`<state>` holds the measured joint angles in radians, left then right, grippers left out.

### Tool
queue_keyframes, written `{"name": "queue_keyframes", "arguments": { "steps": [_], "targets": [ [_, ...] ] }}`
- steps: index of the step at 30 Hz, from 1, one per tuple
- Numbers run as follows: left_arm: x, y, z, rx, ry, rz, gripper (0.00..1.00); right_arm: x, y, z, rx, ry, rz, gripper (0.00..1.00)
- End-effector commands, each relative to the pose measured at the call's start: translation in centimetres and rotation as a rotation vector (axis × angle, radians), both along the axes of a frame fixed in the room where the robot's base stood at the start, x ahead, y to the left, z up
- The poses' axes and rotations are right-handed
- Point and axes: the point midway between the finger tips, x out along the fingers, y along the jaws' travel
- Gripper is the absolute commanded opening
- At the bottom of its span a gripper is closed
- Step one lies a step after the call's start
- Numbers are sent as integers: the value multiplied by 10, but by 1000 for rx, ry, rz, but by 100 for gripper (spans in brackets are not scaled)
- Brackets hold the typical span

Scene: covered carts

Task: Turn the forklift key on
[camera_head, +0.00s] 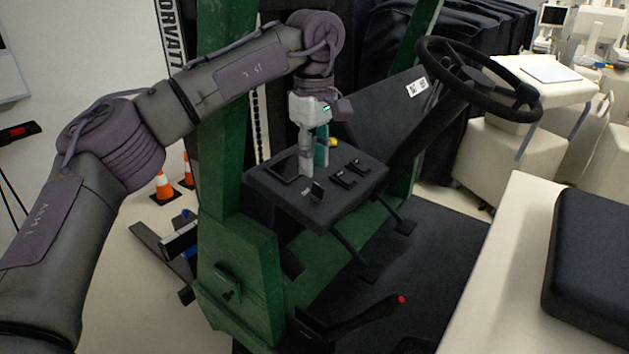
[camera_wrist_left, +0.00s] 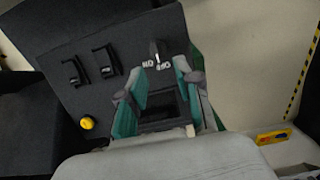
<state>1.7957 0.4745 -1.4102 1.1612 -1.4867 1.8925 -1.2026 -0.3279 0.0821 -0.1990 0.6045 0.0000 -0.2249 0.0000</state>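The forklift's black control panel (camera_head: 325,212) has a small dark key (camera_head: 314,190) near its front edge. In the left wrist view the key (camera_wrist_left: 155,50) stands at the far side of the panel, by white ON and OFF lettering (camera_wrist_left: 157,65) that appears upside down. My left gripper (camera_head: 307,174) points down over the panel, close behind the key. In the left wrist view its teal fingers (camera_wrist_left: 160,70) are apart with nothing clearly held between them, the tips near the lettering and just short of the key. Contact cannot be told. My right gripper is out of view.
Two black levers (camera_head: 350,173) stand beside the key, and a yellow knob (camera_wrist_left: 87,123) is on the panel. The steering wheel (camera_head: 478,78) is at the right. A green post (camera_head: 228,150) stands left of the panel. A red-tipped lever (camera_head: 401,299) is lower down.

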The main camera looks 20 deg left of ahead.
Motion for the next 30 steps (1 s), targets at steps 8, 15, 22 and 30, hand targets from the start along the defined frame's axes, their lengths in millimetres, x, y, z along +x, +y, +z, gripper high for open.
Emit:
{"name": "queue_keyframes", "arguments": {
  "steps": [8,15,22,30],
  "targets": [
    [0,0,-44,-1,0,0,33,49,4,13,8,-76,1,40],
    [0,0,-56,-1,-1,0,33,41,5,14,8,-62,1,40],
    [0,0,-56,-2,-2,0,30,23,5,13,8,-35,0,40],
    [0,0,-56,-2,-2,0,0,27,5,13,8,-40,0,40]
  ]
}}
